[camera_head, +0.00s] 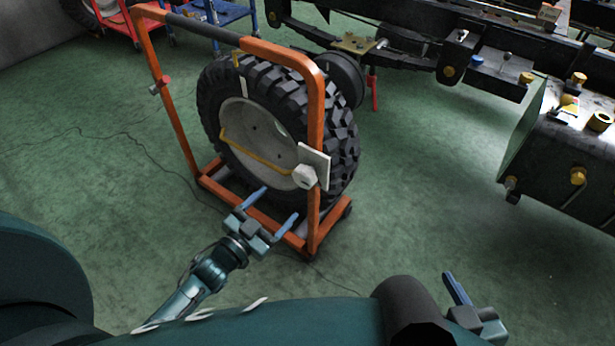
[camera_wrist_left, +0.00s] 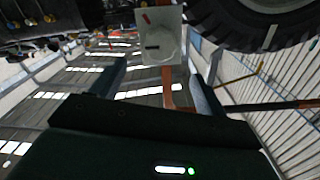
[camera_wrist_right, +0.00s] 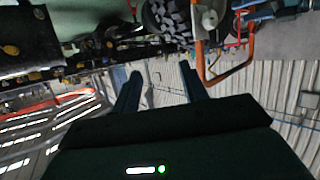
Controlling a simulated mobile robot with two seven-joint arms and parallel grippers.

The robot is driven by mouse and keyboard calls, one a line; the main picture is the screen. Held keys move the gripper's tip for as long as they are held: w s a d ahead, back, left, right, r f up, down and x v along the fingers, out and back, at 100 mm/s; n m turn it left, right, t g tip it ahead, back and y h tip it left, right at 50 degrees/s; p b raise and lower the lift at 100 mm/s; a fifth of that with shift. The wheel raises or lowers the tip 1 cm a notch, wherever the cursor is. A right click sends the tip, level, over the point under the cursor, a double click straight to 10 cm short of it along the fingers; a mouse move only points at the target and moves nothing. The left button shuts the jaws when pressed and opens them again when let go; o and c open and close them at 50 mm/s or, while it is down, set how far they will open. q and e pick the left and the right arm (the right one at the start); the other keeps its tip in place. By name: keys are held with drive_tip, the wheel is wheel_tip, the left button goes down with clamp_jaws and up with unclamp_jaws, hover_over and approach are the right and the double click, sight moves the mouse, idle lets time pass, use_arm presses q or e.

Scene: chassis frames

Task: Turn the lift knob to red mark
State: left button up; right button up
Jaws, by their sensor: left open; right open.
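The lift knob (camera_head: 304,176) is pale and sits on a white square plate (camera_head: 317,160) on the right post of the orange wheel lift (camera_head: 318,110). In the left wrist view the plate (camera_wrist_left: 172,13) carries a red mark (camera_wrist_left: 147,18) at its upper left and a dark bar (camera_wrist_left: 152,47) below it. The knob (camera_wrist_left: 168,42) looks round there. My left gripper (camera_head: 278,204) is open and empty, below and left of the knob, apart from it. My right gripper (camera_wrist_right: 160,72) is open and empty, far to the right of the lift; the head view shows one finger clearly.
A large black tyre (camera_head: 340,140) stands in the lift frame. A dark truck chassis (camera_head: 400,50) runs along the back, with a dark box-like part (camera_head: 565,150) at the right. Red and blue carts (camera_head: 215,22) stand behind. The green floor (camera_head: 420,190) between lift and chassis is clear.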

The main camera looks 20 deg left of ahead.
sight(301, 180)
use_arm(q)
drive_tip(key=b+x, duration=0.2)
drive_tip(key=x, duration=0.8)
drive_tip(key=shift+f, duration=0.1)
drive_tip(key=shift+w+d, duration=0.25)
drive_tip(key=shift+w, duration=0.4)
use_arm(e)
drive_tip(key=shift+w+a+f+n+t+y, duration=0.3)
drive_tip(key=shift+w+n+t, duration=0.1)
drive_tip(key=shift+t, duration=0.4)
use_arm(q)
drive_tip(key=c, duration=1)
